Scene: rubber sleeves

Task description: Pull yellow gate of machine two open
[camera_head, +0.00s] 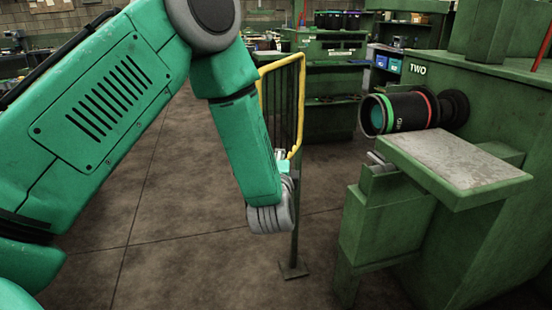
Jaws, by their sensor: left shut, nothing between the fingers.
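The yellow gate (282,64) stands left of the green machine marked TWO (417,69). It has a yellow tube frame with dark vertical bars and shows edge-on behind my arm. A dark post with a flat foot (294,269) stands on the floor below it. My left arm crosses the picture from the left. My left gripper (283,158) is small and mostly hidden behind my wrist, close to the lower yellow rail. It is shut and empty. I cannot tell whether it touches the gate. My right gripper is not in view.
Machine two has a grey-topped shelf (450,160) jutting out on the right. A dark cylinder with green and red rings (398,113) sits above it. Green benches with bins (338,20) stand at the back. The brown floor (180,210) left of the gate is clear.

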